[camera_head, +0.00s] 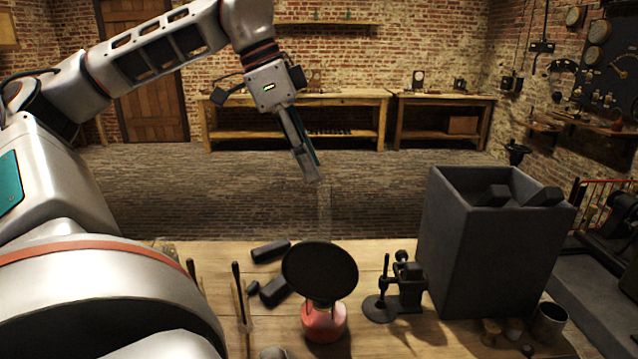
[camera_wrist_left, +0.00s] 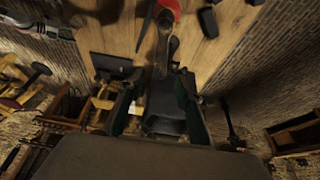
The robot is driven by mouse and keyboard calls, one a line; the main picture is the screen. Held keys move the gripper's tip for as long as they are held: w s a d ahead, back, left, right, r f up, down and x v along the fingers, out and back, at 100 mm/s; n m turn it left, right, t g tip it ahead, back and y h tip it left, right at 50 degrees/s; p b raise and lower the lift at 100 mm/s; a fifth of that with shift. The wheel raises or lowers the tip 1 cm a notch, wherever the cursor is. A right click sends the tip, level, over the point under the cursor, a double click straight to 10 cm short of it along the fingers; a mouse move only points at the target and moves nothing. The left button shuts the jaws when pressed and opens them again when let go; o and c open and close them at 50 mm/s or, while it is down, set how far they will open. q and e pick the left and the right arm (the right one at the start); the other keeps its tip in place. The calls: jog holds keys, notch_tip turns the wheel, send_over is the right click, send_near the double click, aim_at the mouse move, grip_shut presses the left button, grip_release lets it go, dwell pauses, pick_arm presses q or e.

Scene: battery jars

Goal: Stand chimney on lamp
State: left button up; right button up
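The clear glass chimney (camera_head: 324,212) hangs roughly upright below the fingertips of my left gripper (camera_head: 312,178), which is shut on its upper end. The glass is faint, and its lower end passes behind the dark round disc (camera_head: 320,270) on the lamp. The lamp (camera_head: 324,322) has a red base and stands on the wooden table's front part. The disc hides the lamp's top, so I cannot tell whether chimney and lamp touch. In the left wrist view the lamp's red base (camera_wrist_left: 168,8) is at the top edge, beyond the fingers. My right gripper is not in view.
Dark blocks (camera_head: 271,250) lie on the table (camera_head: 210,265) behind and left of the lamp. Upright tools (camera_head: 240,290) stand at left. A small black press (camera_head: 400,285) and a tall dark bin (camera_head: 470,250) stand at right. A metal cup (camera_head: 549,322) is at front right.

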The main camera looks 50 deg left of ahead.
pick_arm(q)
jog(key=shift+v, duration=2.25)
